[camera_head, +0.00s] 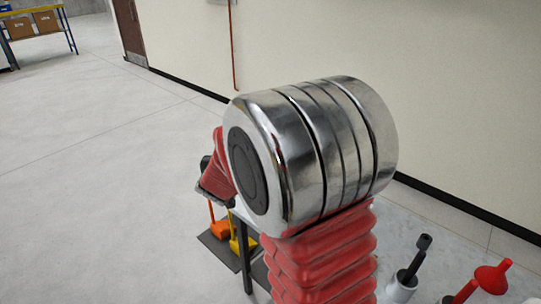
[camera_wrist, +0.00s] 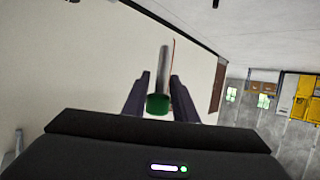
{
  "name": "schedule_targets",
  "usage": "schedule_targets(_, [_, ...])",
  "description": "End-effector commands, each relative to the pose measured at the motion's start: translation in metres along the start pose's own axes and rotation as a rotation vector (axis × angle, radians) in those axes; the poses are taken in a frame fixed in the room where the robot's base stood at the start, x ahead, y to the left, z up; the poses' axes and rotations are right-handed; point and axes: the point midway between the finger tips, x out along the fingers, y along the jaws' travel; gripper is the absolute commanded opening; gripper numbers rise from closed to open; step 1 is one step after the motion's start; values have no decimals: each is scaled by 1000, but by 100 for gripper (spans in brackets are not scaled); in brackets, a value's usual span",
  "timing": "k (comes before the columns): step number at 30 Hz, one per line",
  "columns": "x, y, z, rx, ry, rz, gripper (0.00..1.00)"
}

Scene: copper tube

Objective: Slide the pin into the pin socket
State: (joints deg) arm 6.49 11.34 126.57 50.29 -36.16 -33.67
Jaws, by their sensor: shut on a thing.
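The pin (camera_wrist: 164,68) shows in the wrist view as a grey metal rod with a green end piece between the two dark fingers of my gripper (camera_wrist: 158,92). My gripper is shut on the green part, and the rod extends away past the fingertips. I cannot make out the pin socket in either view.
In the head view a grey-white table surface (camera_head: 440,238) carries a white cylinder with a black handle (camera_head: 410,270) and a red funnel-shaped piece (camera_head: 493,276) at lower right. Orange (camera_head: 220,228) and yellow (camera_head: 243,243) items stand on dark mats at lower left. The floor at left is clear.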

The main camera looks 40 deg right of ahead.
Motion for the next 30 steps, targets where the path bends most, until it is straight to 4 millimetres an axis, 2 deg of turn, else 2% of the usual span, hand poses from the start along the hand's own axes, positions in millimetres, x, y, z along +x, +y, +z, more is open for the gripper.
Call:
schedule_targets(1, [-10,-22,-2,-12,2,-39,2])
schedule_targets(6, [-45,-85,-4,-51,4,-151,2])
schedule_targets(9, [-66,-118,-4,-74,5,-214,2])
schedule_targets(13, [-88,-146,-2,-93,5,-271,2])
schedule_targets(18, [-99,-160,-2,-104,5,-300,2])
schedule_targets(30, [-99,-160,-2,-104,5,-299,2])
